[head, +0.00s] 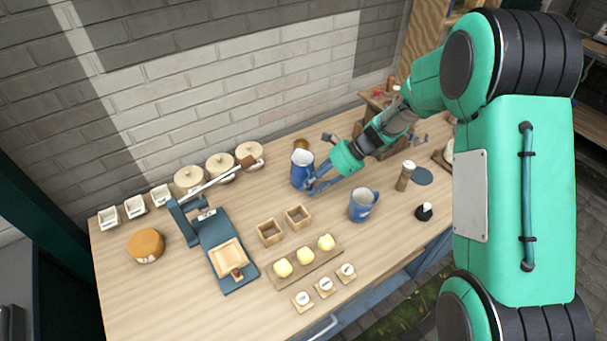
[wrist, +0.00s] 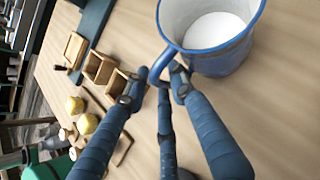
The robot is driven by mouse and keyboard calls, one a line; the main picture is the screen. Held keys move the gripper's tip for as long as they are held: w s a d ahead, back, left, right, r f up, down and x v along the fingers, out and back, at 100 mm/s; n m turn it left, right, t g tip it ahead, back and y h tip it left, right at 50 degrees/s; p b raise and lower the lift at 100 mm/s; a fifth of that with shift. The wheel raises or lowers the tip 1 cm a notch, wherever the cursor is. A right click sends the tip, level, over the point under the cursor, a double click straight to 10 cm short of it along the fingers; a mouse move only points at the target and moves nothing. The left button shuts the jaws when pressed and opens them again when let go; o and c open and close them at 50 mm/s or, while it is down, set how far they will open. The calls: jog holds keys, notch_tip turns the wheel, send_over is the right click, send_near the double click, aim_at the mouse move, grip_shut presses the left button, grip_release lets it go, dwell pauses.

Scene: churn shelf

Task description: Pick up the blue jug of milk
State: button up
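The blue jug of milk (head: 300,174) stands upright on the wooden table, left of my gripper in the head view. In the wrist view the jug (wrist: 218,58) is at the top, with white milk inside and its handle (wrist: 161,63) pointing toward my fingers. My gripper (head: 310,187) is at the handle side of the jug. Whether a fingertip touches the handle is unclear.
A second blue jug (head: 361,206) stands to the right on the table (head: 180,305). Wooden boxes (head: 269,232), a board with yellow balls (head: 305,262), a blue press (head: 225,255) and lidded pots (head: 220,165) lie leftward. A wooden grinder (head: 404,178) stands right.

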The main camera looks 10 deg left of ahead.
grip_shut()
jog(key=shift+r, duration=0.2)
dwell(0.3)
jog(key=shift+r+p, duration=1.35)
jog(key=shift+r, duration=3.4)
jog(key=shift+r, duration=0.1)
